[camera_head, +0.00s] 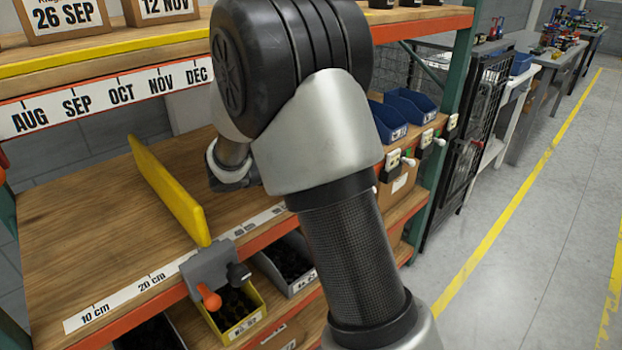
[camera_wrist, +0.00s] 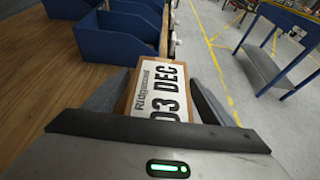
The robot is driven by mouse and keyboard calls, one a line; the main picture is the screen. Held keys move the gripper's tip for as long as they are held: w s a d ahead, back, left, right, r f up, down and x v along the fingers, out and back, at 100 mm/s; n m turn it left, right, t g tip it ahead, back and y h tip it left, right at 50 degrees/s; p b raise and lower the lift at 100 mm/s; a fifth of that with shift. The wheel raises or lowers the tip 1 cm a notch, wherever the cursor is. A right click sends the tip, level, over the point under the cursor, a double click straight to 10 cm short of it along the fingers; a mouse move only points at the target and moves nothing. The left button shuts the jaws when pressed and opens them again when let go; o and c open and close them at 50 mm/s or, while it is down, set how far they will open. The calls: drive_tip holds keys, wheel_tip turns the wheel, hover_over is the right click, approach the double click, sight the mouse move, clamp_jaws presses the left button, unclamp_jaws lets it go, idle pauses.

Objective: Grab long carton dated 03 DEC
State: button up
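The long carton dated 03 DEC (camera_wrist: 158,92) shows in the wrist view, brown with a white label reading "Ridgewood" and "03 DEC". In the head view, my arm hides the gripper and this carton.
Blue bins (camera_wrist: 115,35) stand close on the left in the wrist view, and blue bins (camera_head: 410,104) also show in the head view. A yellow divider (camera_head: 168,190) stands on the wooden shelf (camera_head: 75,225). Cartons dated 26 SEP (camera_head: 62,16) and 12 NOV (camera_head: 163,8) stand above. Open floor lies right.

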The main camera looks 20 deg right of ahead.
drive_tip(key=c, duration=1.4)
drive_tip(key=shift+c, duration=0.6)
drive_tip(key=shift+r, duration=0.2)
